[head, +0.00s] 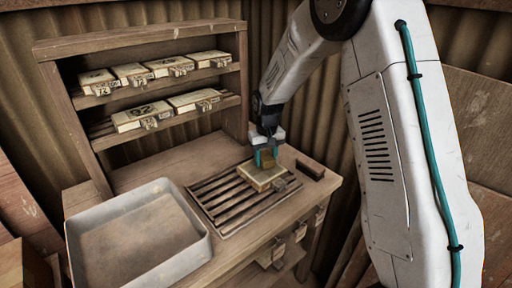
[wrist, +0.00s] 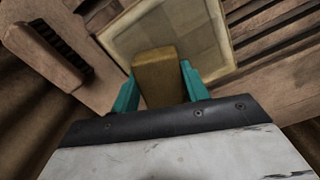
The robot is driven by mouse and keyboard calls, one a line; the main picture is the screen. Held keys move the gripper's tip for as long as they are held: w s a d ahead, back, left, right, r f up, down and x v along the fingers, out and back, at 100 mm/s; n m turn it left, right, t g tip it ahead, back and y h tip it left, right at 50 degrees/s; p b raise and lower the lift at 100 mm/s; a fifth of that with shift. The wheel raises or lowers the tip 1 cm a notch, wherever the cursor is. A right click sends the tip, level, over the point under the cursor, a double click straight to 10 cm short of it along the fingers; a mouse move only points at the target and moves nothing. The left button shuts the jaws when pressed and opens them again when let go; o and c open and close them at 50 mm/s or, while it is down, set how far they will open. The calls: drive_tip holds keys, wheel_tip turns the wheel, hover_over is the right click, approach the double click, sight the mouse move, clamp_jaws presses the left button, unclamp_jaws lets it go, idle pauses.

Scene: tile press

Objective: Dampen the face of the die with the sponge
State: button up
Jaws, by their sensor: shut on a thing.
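My gripper (head: 266,158) is over the slatted rack on the bench, its teal fingers shut on the sponge. The sponge (wrist: 158,78) is a yellow-brown block between the fingers in the wrist view. The die (wrist: 193,32) is a pale square block with a raised rim, and part of its face looks darker. In the head view the die (head: 256,180) lies on the rack under my gripper. The sponge is at or just above the near edge of the die's face; I cannot tell whether they touch.
A slatted rack (head: 225,205) bears the die. A grey tray (head: 190,192) stands at the left front of the bench. Shelves behind hold several pale blocks with tags (head: 140,117). A dark-bristled wooden brush (wrist: 48,52) lies beside the rack.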

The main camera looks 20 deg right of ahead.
drive_tip(key=shift+w+d, duration=0.2)
drive_tip(key=shift+d, duration=0.4)
drive_tip(key=shift+w+d, duration=0.15)
drive_tip(key=shift+d, duration=0.4)
drive_tip(key=r, duration=0.2)
drive_tip(key=shift+a+r, duration=0.2)
drive_tip(key=shift+r, duration=0.15)
drive_tip(key=shift+d+r, duration=0.15)
drive_tip(key=shift+r, duration=2.65)
